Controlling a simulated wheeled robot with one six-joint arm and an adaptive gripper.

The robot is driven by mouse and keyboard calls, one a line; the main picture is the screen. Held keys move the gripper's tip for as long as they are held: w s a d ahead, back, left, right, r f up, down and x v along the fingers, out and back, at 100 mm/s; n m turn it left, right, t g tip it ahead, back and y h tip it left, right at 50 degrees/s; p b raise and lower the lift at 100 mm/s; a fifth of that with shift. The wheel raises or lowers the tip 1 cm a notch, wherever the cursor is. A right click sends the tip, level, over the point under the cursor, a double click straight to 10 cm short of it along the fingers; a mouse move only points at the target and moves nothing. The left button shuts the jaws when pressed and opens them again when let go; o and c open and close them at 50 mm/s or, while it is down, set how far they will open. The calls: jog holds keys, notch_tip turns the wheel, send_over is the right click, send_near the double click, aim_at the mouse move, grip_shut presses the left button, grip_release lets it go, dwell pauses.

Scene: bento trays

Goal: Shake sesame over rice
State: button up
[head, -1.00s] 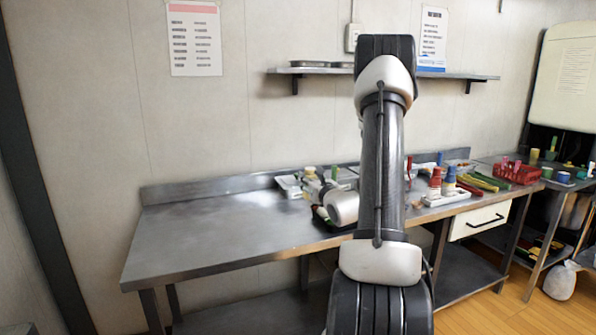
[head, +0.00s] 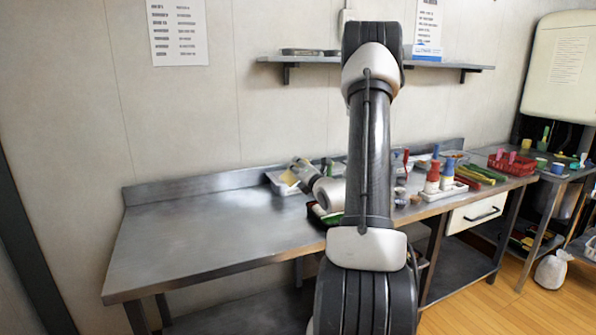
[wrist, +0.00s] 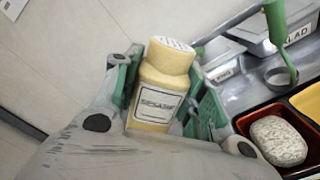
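A yellow sesame shaker (wrist: 160,90) with a pale perforated cap is between the green-padded fingers of my gripper (wrist: 164,97) in the wrist view. Both fingers close on its sides, and its cap points away from my wrist. The rice (wrist: 278,141), a whitish speckled mound, sits in a dark red-lined compartment of the bento tray (wrist: 243,124), to the right of the shaker. In the head view my gripper (head: 304,174) is over the table's back part, beyond my arm. The tray is largely hidden there by my wrist and arm.
On the metal table (head: 205,235), red and blue-capped bottles (head: 432,177) and a red basket (head: 511,163) stand right of my arm. The table's left half is clear.

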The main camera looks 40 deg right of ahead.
jog(key=m, duration=0.3)
jog(key=shift+d+m, duration=0.15)
jog(key=shift+m, duration=0.25)
jog(key=shift+s+d+m, duration=0.1)
jog(key=shift+d+m, duration=0.2)
jog(key=shift+m, duration=0.5)
jog(key=d+m, duration=0.2)
jog(key=m, duration=0.1)
jog(key=shift+s+r, duration=0.15)
jog(key=shift+s, duration=0.1)
jog(key=s+d+f+m, duration=0.1)
jog(key=d+f+m, duration=0.3)
jog(key=m, duration=0.7)
jog(key=shift+f, duration=0.6)
jog(key=shift+f, duration=1.8)
